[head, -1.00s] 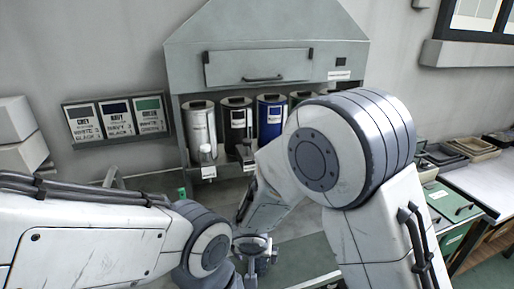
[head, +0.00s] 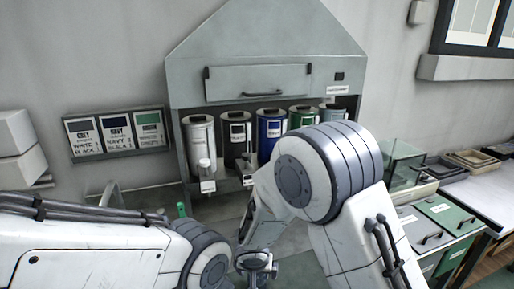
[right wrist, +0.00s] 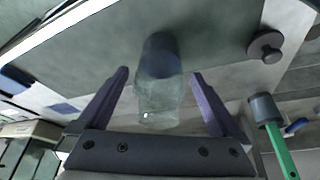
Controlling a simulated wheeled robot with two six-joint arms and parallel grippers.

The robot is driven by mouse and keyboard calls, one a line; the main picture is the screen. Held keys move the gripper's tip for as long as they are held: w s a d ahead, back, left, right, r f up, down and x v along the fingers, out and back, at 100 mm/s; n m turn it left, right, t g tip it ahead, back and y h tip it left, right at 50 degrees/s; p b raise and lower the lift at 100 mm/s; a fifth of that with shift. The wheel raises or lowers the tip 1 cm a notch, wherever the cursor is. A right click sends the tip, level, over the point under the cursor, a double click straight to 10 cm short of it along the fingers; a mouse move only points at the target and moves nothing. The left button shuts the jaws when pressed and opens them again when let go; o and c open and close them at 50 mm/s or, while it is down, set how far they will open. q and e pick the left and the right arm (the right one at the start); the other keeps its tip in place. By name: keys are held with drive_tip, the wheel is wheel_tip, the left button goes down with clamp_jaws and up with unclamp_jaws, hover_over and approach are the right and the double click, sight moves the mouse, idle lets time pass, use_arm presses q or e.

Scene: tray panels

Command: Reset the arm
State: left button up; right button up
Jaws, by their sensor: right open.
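My right arm reaches across the middle of the head view, and its gripper (head: 257,264) is low at the centre, partly cut by the bottom edge. In the right wrist view the two fingers of this gripper (right wrist: 160,73) stand apart. A clear jar (right wrist: 156,108) with a dark end shows between the fingers; I cannot tell whether it touches them. My left arm comes in from the lower left of the head view, and its gripper is out of the frame.
A grey hooded cabinet (head: 262,44) holds several canisters, among them a blue one (head: 269,135). Label cards (head: 116,133) hang at left. A glass box (head: 404,163) and trays (head: 470,160) stand at right. A green-handled tool (right wrist: 280,148) and a dark knob (right wrist: 265,47) show near the right gripper.

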drive_tip(key=shift+f+b, duration=0.75)
drive_tip(key=shift+f, duration=0.9)
drive_tip(key=d+p+v, duration=0.1)
drive_tip(key=p+v, duration=0.2)
drive_tip(key=v, duration=0.8)
drive_tip(key=b+x, duration=0.1)
drive_tip(key=x, duration=0.3)
drive_tip(key=b+x, duration=0.1)
drive_tip(key=x, duration=0.3)
drive_tip(key=a+b+x, duration=0.1)
drive_tip(key=x, duration=0.3)
drive_tip(key=shift+s+f+b, duration=0.1)
drive_tip(key=shift+s+b, duration=0.05)
drive_tip(key=shift+b, duration=0.25)
wheel_tip(320, 180, up, 5)
drive_tip(key=p, duration=0.2)
drive_tip(key=shift+p, duration=0.3)
drive_tip(key=shift+s+d+r, duration=0.1)
drive_tip(key=shift+d+r, duration=0.2)
drive_tip(key=shift+d, duration=0.1)
